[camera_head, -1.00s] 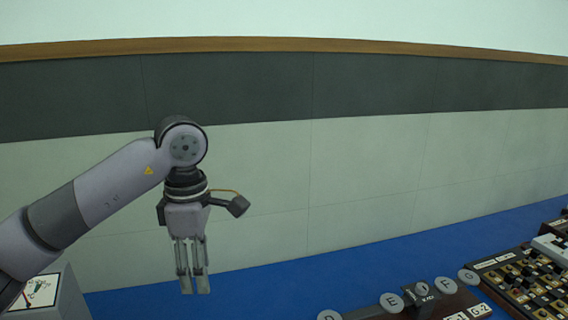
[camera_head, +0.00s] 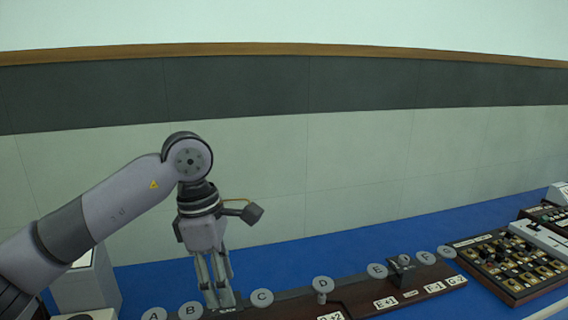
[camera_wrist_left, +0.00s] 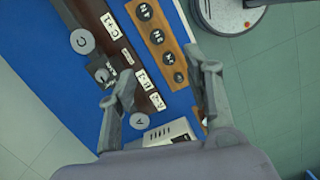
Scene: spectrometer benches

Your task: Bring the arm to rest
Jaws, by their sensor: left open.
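My left arm comes in from the left in the head view, with its elbow raised and its gripper (camera_head: 220,298) hanging downward. The gripper is in front of the lettered rail, between discs B (camera_head: 190,310) and C (camera_head: 262,298). In the left wrist view the two fingers of the gripper (camera_wrist_left: 165,110) are spread apart with nothing held between them. Below them show the dark board with white labels and a wooden strip. My right gripper is in neither view.
A blue bench top (camera_head: 300,253) carries a long dark rail (camera_head: 345,289) with several grey lettered discs and white labels. A board of sockets (camera_head: 510,285) stands at the right. A grey box (camera_head: 85,290) stands at the left. A pale wall (camera_head: 400,150) rises behind.

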